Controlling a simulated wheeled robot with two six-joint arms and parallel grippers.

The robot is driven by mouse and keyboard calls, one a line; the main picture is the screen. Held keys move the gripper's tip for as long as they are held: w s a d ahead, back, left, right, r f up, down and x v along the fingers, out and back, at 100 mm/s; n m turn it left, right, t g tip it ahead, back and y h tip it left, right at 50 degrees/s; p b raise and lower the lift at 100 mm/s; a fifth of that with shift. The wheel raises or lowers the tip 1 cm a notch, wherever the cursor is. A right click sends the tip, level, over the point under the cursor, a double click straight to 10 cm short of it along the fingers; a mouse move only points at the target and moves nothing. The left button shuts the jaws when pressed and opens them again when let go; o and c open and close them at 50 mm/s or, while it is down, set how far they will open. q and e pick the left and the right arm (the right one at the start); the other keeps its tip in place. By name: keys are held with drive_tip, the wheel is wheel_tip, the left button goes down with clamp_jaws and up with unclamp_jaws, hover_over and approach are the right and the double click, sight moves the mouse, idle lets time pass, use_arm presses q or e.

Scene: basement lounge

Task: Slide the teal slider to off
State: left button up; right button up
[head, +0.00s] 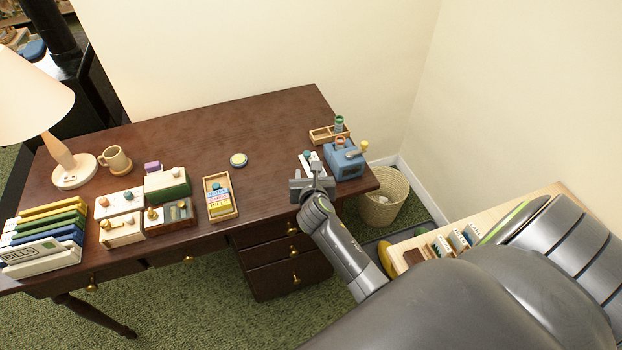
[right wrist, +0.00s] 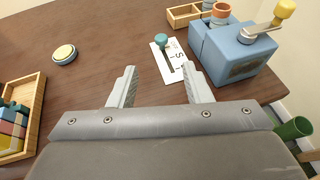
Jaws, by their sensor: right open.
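The teal slider knob (right wrist: 161,40) stands at the far end of a slot in a small white plate (right wrist: 178,53) with dark lettering, on the desk. In the head view the knob (head: 307,154) shows just beyond my right gripper (head: 312,176). My right gripper is open and empty. In the right wrist view its two fingers (right wrist: 159,82) point towards the plate, with the knob ahead of them and apart from them. The near part of the plate is partly hidden by the right finger. The lettering is only partly readable. My left gripper is not in view.
A blue box with a crank (head: 345,162) stands close to the right of the plate. A wooden tray (head: 322,135) lies behind it. A round yellow-topped button (head: 238,160) and a tray of coloured blocks (head: 231,211) are to the left. The desk between is clear.

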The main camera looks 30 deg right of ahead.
drive_tip(key=shift+v, duration=1.9)
